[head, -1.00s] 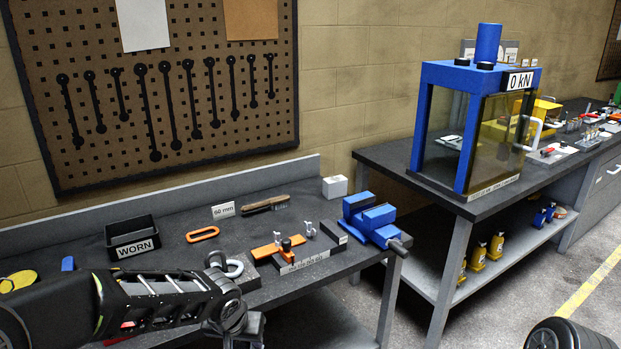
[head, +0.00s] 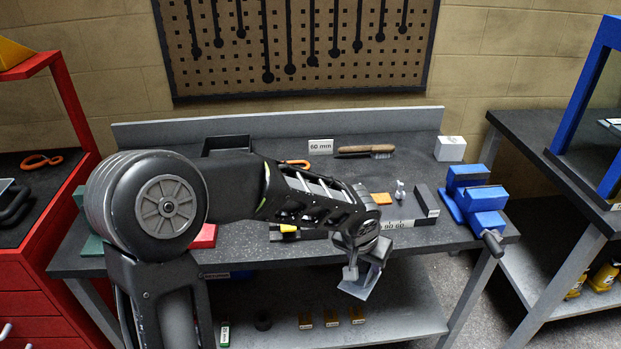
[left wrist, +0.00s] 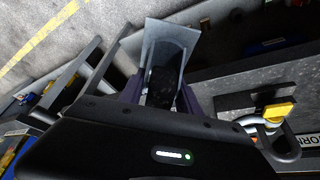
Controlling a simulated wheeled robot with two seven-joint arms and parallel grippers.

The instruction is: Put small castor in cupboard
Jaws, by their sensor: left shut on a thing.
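My left gripper (head: 360,262) is shut on the small castor, in front of the workbench's front edge. In the head view the castor's grey plate (head: 357,288) hangs below the fingers. In the left wrist view the castor (left wrist: 170,55) shows as a grey plate with a dark wheel-like part, between the fingers (left wrist: 160,95). The fingers partly hide it. I cannot make out a cupboard in these frames. My right gripper is not in view.
The grey workbench (head: 250,262) holds a blue vice (head: 475,200), a black bin (head: 226,145), a white block (head: 450,148) and a brush (head: 365,151). Its lower shelf (head: 400,312) holds small yellow items. A red cabinet (head: 35,290) stands left; a blue frame (head: 590,110) stands right.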

